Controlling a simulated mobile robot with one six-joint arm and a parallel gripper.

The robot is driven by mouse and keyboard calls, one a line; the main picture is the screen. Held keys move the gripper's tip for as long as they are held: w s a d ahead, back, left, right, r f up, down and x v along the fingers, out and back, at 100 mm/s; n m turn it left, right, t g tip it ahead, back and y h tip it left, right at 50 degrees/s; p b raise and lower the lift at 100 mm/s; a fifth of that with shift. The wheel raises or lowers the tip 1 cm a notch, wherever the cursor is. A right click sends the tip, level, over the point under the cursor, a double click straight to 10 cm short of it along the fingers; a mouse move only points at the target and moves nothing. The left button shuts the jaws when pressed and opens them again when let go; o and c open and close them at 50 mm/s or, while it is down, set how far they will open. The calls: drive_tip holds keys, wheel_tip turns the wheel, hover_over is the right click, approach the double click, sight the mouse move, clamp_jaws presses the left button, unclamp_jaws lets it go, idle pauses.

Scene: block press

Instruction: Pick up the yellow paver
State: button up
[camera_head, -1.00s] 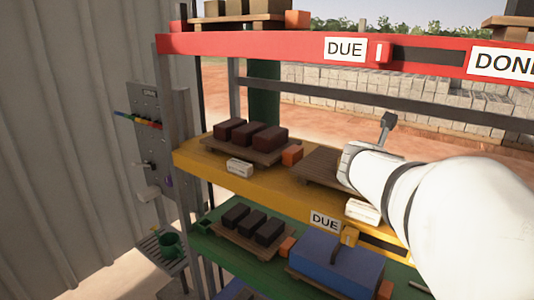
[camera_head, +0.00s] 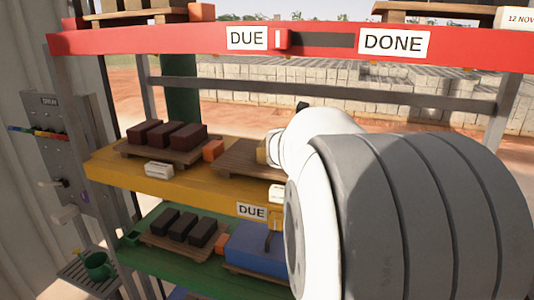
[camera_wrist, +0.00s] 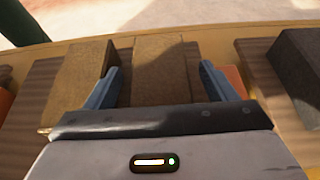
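Two dull yellow-brown pavers lie side by side on a slatted wooden pallet in the wrist view: a middle paver (camera_wrist: 160,70) and a left paver (camera_wrist: 76,84). My gripper (camera_wrist: 160,68) is open, its blue fingers on either side of the middle paver with a gap on each side. The left finger is over the gap between the two pavers. In the head view a tan edge of a paver (camera_head: 262,152) shows on the pallet (camera_head: 238,157) of the yellow shelf. My arm hides my gripper and the rest there.
A dark grey block (camera_wrist: 298,72) and an orange block (camera_wrist: 235,78) are to the right in the wrist view. Dark red blocks (camera_head: 166,134) sit on the left pallet, beside an orange block (camera_head: 213,150). The red shelf (camera_head: 190,38) is above; the green shelf (camera_head: 130,252) is below.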

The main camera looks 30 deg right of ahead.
drive_tip(key=c, duration=1.5)
drive_tip(key=shift+r, duration=0.1)
drive_tip(key=shift+c, duration=0.6)
